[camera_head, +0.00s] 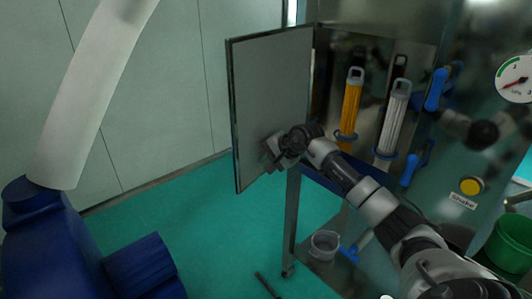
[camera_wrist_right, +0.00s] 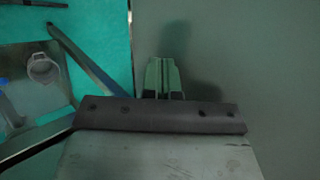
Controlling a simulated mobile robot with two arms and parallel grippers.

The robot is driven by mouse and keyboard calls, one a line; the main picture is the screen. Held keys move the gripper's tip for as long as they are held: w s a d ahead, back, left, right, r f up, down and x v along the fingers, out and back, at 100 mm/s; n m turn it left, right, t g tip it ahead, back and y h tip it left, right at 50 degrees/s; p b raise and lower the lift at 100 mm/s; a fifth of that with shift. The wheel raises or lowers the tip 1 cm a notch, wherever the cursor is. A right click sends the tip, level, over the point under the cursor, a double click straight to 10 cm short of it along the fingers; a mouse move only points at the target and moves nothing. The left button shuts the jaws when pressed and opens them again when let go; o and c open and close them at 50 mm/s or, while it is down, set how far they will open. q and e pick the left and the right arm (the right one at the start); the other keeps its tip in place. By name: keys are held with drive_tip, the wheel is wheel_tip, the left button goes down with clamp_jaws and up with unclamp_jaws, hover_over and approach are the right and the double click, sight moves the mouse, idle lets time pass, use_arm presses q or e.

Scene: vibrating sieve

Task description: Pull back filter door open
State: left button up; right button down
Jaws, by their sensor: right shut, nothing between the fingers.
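The filter door (camera_head: 268,90) is a flat grey panel with a dark rim. It stands swung out to the left of the cabinet opening, which is exposed. My right gripper (camera_head: 272,155) is at the lower part of the door face that I see. In the right wrist view, the fingers (camera_wrist_right: 164,72) are shut and empty, with the grey door surface (camera_wrist_right: 265,60) behind them and a shadow on it. I cannot tell whether they touch it. My left gripper is out of view.
An orange filter (camera_head: 350,105) and a white filter (camera_head: 393,120) stand in the opening. A gauge (camera_head: 515,79) and yellow button (camera_head: 471,186) are on the cabinet front. A clear beaker (camera_head: 325,243) sits low; a green bucket (camera_head: 511,245) is at right. Green floor is open at left.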

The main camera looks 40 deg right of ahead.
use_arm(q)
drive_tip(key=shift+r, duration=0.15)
use_arm(e)
drive_tip(key=shift+w, duration=0.15)
drive_tip(key=shift+w+a, duration=0.1)
